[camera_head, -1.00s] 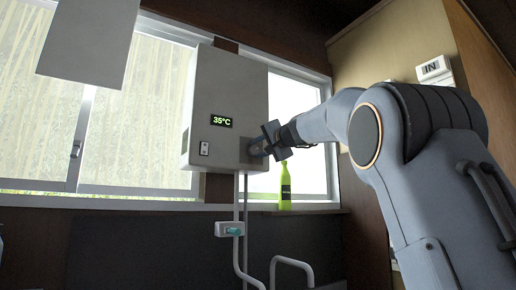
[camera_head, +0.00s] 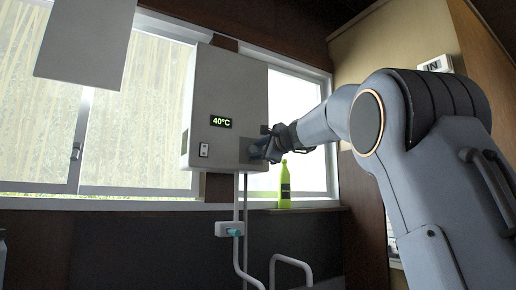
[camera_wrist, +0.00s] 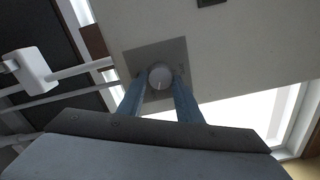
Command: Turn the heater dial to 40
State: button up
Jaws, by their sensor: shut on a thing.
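The white wall heater (camera_head: 228,85) hangs in front of the window, and its green display (camera_head: 221,122) reads 40°C. In the wrist view the round pale dial (camera_wrist: 160,76) sits on a grey square plate (camera_wrist: 176,50) on the heater (camera_wrist: 240,50). My gripper (camera_wrist: 160,84) is shut on the dial, with one blue finger on each side of it. In the head view my gripper (camera_head: 262,150) is at the heater's lower right corner and hides the dial.
A small switch (camera_head: 204,150) is on the heater front. Pipes (camera_head: 240,190) run down below it, with a teal-handled valve (camera_head: 233,230). A green bottle (camera_head: 284,186) stands on the window sill, just right of and below my gripper. A white panel (camera_head: 85,40) hangs upper left.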

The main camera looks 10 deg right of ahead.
jog(key=shift+m, duration=0.6)
jog(key=shift+p, duration=0.3)
jog(key=o, duration=1)
jog(key=shift+b+v, duration=1.4)
jog(key=shift+v, duration=2.5)
